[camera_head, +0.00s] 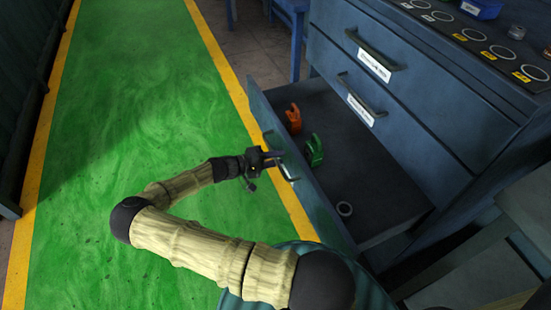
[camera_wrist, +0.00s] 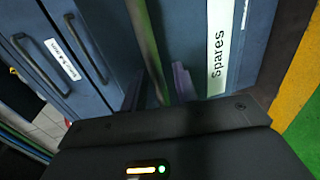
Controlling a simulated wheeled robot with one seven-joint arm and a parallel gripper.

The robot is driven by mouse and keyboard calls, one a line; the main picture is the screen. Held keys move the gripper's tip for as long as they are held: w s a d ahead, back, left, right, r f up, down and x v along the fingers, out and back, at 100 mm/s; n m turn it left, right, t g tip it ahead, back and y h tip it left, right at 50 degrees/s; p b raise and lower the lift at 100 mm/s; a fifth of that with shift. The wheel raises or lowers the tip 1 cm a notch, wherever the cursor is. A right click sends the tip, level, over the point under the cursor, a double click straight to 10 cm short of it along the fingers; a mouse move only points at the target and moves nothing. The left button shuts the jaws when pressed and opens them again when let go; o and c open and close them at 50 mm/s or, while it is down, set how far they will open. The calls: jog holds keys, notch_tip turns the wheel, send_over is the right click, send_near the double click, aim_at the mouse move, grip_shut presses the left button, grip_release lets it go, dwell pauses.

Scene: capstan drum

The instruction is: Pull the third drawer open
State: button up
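The third drawer (camera_head: 268,117) of the blue cabinet is pulled well out, showing its dark interior. Its bar handle (camera_head: 288,170) is on the outer front. In the wrist view, the drawer front (camera_wrist: 191,35) carries a white "Spares" label (camera_wrist: 219,45), and the handle (camera_wrist: 148,50) runs down between my fingers. My gripper (camera_head: 268,163) is at the handle with its fingers apart, one on each side of the bar. A gap shows between the bar and the right finger; contact on the other side is unclear.
Two closed drawers (camera_head: 420,106) are above. A wooden stool-like piece (camera_head: 490,275) stands at lower right. The green floor lane (camera_head: 130,90) is clear.

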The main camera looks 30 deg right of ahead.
jog(key=shift+a, duration=0.15)
jog(key=p+v, duration=0.2)
jog(key=v, duration=1.5)
